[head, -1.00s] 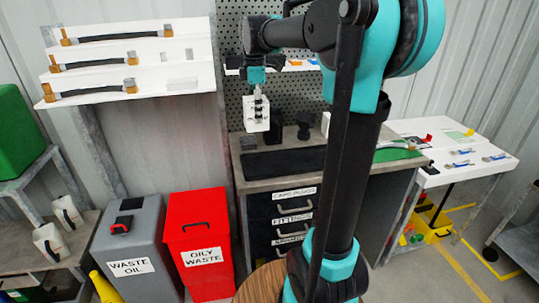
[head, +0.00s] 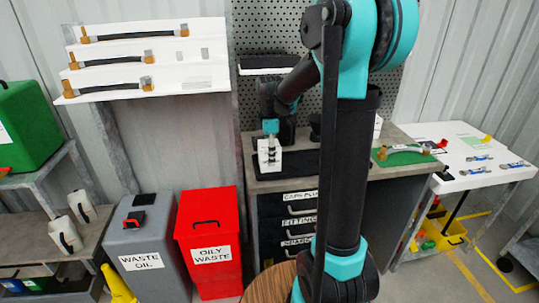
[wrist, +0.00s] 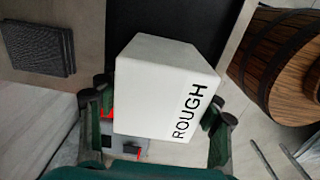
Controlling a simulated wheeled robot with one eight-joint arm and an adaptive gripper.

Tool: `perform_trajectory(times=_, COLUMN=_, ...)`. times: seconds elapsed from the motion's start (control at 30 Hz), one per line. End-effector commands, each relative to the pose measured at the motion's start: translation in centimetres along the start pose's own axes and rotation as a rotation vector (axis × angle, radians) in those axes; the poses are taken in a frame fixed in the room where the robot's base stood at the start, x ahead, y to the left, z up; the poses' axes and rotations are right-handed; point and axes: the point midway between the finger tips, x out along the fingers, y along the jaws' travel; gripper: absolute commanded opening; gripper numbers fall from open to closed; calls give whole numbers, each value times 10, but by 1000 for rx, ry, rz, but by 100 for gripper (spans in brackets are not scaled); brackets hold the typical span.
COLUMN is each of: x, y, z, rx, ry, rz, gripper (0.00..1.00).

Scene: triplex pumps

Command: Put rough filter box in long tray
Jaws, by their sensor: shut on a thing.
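The rough filter box (wrist: 165,85) is a white block with ROUGH printed on one face. My gripper (wrist: 160,105) is shut on it, with one dark green finger at each side. In the head view the small white box (head: 268,160) hangs under my gripper (head: 269,138), in front of the workbench top. A long black flat piece (wrist: 185,18), likely the long tray, lies past the box in the wrist view, partly hidden by it.
A dark ribbed pad (wrist: 40,48) lies on the bench left of the black piece. A wooden barrel (wrist: 285,65) stands right of the bench edge. Red (head: 209,240) and grey (head: 143,240) waste bins stand left of the bench. A green mat with a hose (head: 403,152) lies at right.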

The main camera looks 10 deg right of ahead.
Motion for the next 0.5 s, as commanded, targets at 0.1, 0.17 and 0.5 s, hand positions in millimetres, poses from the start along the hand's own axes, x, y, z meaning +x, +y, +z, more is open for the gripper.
perform_trajectory(times=0.1, x=3, y=0, z=0, rx=0, ry=0, rz=0, gripper=25)
perform_trajectory(times=0.17, x=2, y=0, z=0, rx=0, ry=0, rz=0, gripper=25)
perform_trajectory(times=0.5, x=5, y=0, z=0, rx=0, ry=0, rz=0, gripper=78)
